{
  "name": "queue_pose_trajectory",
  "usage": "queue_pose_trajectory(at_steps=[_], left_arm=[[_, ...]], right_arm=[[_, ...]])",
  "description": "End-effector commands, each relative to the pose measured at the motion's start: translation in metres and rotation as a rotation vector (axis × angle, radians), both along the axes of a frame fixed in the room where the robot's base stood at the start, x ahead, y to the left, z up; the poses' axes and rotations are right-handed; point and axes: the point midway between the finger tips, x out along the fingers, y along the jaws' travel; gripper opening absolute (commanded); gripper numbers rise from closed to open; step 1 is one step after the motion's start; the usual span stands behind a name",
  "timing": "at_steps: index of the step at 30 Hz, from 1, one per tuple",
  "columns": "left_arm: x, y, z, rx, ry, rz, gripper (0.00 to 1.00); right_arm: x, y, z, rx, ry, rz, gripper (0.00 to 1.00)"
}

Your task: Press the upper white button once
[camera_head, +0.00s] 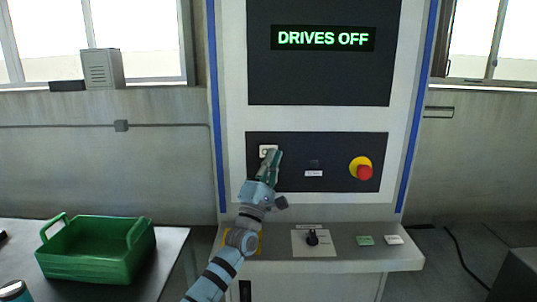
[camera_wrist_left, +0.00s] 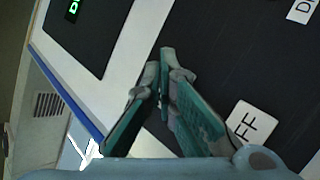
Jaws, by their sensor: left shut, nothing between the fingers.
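A small white square piece with a darker centre, seemingly the upper white button (camera_head: 267,150), is at the upper left of the black control panel (camera_head: 335,145). My left gripper (camera_head: 275,153) is shut and empty, its fingertips just right of this piece and partly overlapping it. I cannot tell whether they touch it. In the left wrist view the shut fingertips (camera_wrist_left: 165,55) are over the black panel, and the button is not visible there. My right gripper is not in view.
The display (camera_head: 323,38) reads "DRIVES OFF". A red knob on a yellow base (camera_head: 364,171) is at the panel's right. The lower ledge carries a black rotary knob (camera_head: 312,238), a green piece (camera_head: 365,240) and a white piece (camera_head: 394,239). A green crate (camera_head: 95,268) stands left.

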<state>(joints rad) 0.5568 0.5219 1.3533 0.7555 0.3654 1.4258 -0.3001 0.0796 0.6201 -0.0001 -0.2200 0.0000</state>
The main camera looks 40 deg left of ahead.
Motion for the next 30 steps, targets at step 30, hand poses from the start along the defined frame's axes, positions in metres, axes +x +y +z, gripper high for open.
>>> queue_pose_trajectory(at_steps=[30], left_arm=[[0.0041, 0.0031, -0.0001, 0.000, 0.001, 0.000, 0.00]], right_arm=[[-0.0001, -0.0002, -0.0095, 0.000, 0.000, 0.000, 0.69]])
